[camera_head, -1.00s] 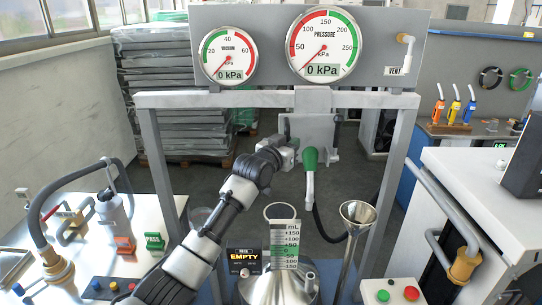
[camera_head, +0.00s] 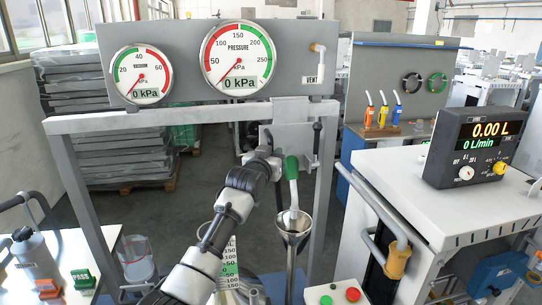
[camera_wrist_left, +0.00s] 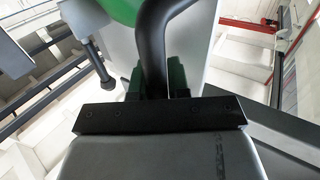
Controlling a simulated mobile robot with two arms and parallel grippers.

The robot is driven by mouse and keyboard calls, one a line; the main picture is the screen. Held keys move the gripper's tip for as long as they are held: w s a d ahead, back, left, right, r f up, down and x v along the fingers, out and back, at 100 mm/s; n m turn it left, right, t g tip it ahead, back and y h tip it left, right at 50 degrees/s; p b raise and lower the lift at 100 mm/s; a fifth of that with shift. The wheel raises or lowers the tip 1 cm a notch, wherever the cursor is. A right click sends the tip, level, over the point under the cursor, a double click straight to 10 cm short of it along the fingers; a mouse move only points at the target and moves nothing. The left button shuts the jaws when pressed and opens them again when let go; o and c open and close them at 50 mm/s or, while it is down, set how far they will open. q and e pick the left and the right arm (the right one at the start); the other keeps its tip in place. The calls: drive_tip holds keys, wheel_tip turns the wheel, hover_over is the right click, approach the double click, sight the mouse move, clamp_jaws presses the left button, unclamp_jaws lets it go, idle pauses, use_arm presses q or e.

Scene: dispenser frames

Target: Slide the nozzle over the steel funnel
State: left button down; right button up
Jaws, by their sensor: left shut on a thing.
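The nozzle (camera_head: 291,170) has a green grip at the top and a pale spout pointing down. My left gripper (camera_head: 277,163) is shut on it, from its left side. The left wrist view shows the jaws (camera_wrist_left: 160,82) closed around a dark curved bar, with part of the green grip (camera_wrist_left: 118,8) above. The steel funnel (camera_head: 294,240) stands below the nozzle, mouth up. The spout's lower end overlaps the funnel's mouth in the head view; I cannot tell whether it is above or inside the rim. My right gripper is not in view.
A grey frame (camera_head: 75,190) with vacuum and pressure gauges, both at 0 kPa, stands around the work area. A white cabinet (camera_head: 440,205) with a flow display is at the right. A red and green button box (camera_head: 335,296) sits in front of the funnel.

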use_arm(q)
drive_tip(key=shift+d, duration=0.15)
drive_tip(key=c, duration=1.5)
unclamp_jaws()
drive_tip(key=o, duration=0.4)
drive_tip(key=shift+d, duration=0.25)
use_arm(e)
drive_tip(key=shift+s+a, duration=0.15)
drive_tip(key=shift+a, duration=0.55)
use_arm(q)
drive_tip(key=shift+a, duration=0.15)
